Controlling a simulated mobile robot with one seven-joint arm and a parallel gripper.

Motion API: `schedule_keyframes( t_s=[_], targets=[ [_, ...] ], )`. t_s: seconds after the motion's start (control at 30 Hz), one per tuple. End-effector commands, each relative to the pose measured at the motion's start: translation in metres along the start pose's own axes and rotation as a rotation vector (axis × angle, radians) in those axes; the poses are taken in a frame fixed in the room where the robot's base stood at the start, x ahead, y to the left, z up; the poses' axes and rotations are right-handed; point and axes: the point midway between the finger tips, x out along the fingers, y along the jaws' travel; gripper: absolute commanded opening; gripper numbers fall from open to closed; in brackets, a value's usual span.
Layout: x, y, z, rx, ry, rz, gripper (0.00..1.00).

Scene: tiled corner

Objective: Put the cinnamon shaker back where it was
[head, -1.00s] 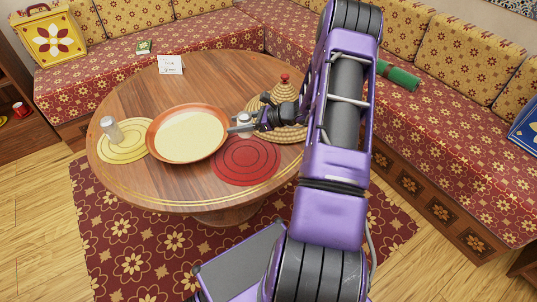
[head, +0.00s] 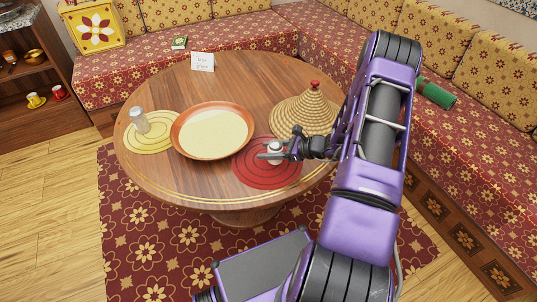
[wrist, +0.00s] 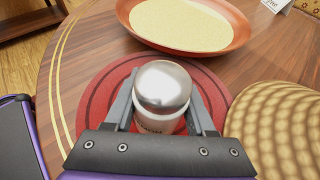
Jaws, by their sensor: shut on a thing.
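A shaker with a silver domed lid (wrist: 162,88) is between the fingers of my gripper (wrist: 160,108), which is shut on it. Only the last part of its dark label shows in the wrist view, so I cannot read it fully. In the head view the held shaker (head: 275,150) is upright over the red round mat (head: 257,178), and my gripper (head: 274,153) reaches it from the right. I cannot tell whether its base touches the mat. A second shaker (head: 139,121), clear with a grey top, stands on the yellow round mat (head: 153,144) at the left.
A wide terracotta dish (head: 213,131) with pale contents lies between the mats. A woven cone lid (head: 308,106) with a red knob sits on the right. A white card (head: 202,62) stands at the back. Bare wood (head: 255,85) is free behind the dish.

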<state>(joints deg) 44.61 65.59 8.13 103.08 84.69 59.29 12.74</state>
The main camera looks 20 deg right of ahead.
Motion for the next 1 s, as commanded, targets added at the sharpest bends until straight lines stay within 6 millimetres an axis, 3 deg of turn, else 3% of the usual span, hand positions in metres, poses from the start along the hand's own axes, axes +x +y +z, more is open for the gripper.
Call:
schedule_keyframes(
  t_s=[0.1,0.47,0.5,0.63,1.0],
  targets=[
    [0.007,0.000,-0.015,0.000,0.000,0.000,0.00],
    [0.009,0.000,-0.020,-0.001,-0.001,-0.001,0.00],
    [0.008,0.000,-0.019,-0.001,0.000,-0.001,0.59],
    [0.008,0.000,-0.018,-0.001,0.000,-0.001,0.82],
    [0.007,0.000,-0.015,-0.001,0.000,-0.001,0.85]
  ],
)
